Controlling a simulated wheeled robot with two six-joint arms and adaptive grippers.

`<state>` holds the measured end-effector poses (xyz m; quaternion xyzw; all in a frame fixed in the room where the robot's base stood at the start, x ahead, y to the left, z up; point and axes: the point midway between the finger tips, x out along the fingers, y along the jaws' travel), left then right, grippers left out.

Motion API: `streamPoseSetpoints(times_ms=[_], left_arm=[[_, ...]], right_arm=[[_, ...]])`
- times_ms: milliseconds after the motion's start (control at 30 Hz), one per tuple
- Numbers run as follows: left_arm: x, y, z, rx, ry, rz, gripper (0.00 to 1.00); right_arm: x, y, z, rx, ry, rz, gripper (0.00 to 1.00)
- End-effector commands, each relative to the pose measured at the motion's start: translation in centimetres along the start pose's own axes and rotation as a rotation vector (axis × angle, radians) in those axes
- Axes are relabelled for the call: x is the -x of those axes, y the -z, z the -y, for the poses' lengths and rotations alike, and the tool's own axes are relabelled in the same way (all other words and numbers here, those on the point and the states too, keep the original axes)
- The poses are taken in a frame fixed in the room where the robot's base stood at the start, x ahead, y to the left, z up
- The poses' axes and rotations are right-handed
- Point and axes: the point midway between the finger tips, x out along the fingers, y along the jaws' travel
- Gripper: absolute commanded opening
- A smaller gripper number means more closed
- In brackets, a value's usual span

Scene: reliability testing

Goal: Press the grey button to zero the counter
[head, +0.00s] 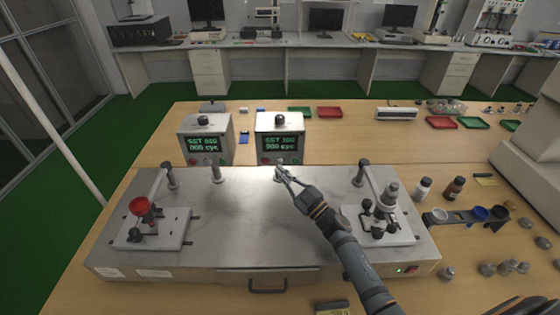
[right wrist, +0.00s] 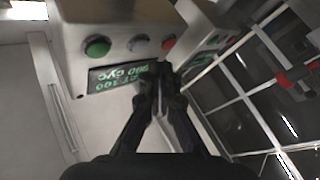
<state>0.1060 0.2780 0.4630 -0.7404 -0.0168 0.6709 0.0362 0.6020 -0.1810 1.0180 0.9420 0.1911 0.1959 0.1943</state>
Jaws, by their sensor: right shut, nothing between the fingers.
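Two white counter boxes stand behind the metal test bench, one at left (head: 190,124) and one at right (head: 263,124) in the head view. Their green-lettered displays read SET 050 and SET 100, each with 000 CYC. My right gripper (head: 281,173) is shut and empty, just in front of the right box's lower face. In the right wrist view that box appears upside down, with a green button (right wrist: 98,46), the grey button (right wrist: 138,41) and a red button (right wrist: 168,42) in a row. My fingertips (right wrist: 158,72) appear beside its display; contact cannot be told.
The metal bench (head: 240,225) carries a red-knobbed fixture (head: 143,208) at left and a dark-knobbed fixture (head: 383,217) at right, with upright posts along its back. Bottles (head: 424,188) and small cups stand right of it. The bench's middle is clear.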

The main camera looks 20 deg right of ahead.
Motion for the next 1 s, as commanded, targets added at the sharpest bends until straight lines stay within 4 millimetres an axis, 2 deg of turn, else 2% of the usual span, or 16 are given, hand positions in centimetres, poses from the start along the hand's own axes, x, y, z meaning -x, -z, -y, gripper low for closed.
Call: streamPoseSetpoints(times_ms=[100, 400, 1000], left_arm=[[0.9, 0.1, 0.1, 0.000, 0.000, 0.000, 0.52], [1.8, 0.2, 0.1, 0.000, 0.000, 0.000, 0.52], [1.8, 0.2, 0.1, 0.000, 0.000, -0.001, 0.52]], right_arm=[[0.8, 0.9, 0.5, -0.002, 0.000, 0.001, 0.00], [2.6, 2.0, 1.9, 0.000, 0.000, 0.002, 0.00], [2.8, 2.0, 2.0, 0.000, 0.000, 0.001, 0.00]])
